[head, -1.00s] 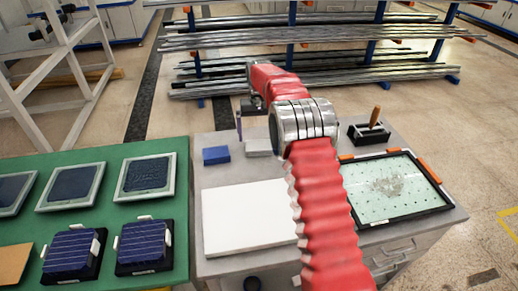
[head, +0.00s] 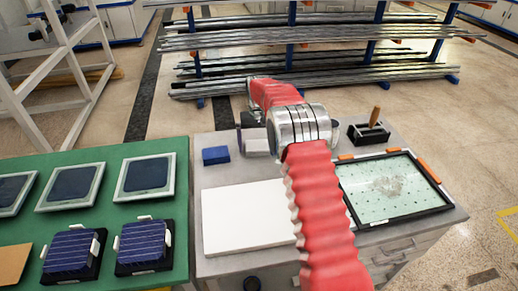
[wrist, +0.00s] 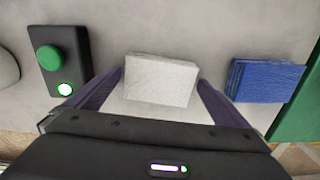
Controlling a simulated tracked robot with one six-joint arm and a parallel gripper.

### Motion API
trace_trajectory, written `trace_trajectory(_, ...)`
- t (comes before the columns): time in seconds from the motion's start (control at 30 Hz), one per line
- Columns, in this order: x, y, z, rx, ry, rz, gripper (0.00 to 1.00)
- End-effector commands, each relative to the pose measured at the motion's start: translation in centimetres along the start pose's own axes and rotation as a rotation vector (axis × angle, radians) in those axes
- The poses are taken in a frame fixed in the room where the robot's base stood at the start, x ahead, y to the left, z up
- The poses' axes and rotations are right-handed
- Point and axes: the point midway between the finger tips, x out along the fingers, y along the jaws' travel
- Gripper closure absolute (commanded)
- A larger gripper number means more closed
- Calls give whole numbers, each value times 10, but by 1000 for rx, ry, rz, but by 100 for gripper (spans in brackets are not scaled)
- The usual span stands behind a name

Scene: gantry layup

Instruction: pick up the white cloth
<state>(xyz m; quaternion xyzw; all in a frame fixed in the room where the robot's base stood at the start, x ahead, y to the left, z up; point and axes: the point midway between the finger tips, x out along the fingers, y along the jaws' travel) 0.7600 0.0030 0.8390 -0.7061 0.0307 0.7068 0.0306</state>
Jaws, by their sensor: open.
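The white cloth (wrist: 160,80) is a folded, textured pad lying flat on the grey worktop. In the wrist view it sits between the two dark purple fingers of my gripper (wrist: 160,88), which are spread on either side of it. I cannot tell whether the fingers touch it. In the head view the cloth (head: 257,147) is partly hidden by my arm and gripper.
A blue cloth (wrist: 265,80) lies to the right in the wrist view. A black box with a green button (wrist: 62,65) stands to the left. In the head view, a white board (head: 247,217) lies in front and a black-framed panel (head: 345,197) lies to the right.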

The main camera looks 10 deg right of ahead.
Motion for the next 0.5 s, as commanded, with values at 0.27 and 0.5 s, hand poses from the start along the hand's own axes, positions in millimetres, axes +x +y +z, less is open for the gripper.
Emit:
trace_trajectory(0.27,0,0,0,0,0,0,0)
trace_trajectory(0.5,-1,0,0,0,0,0,5)
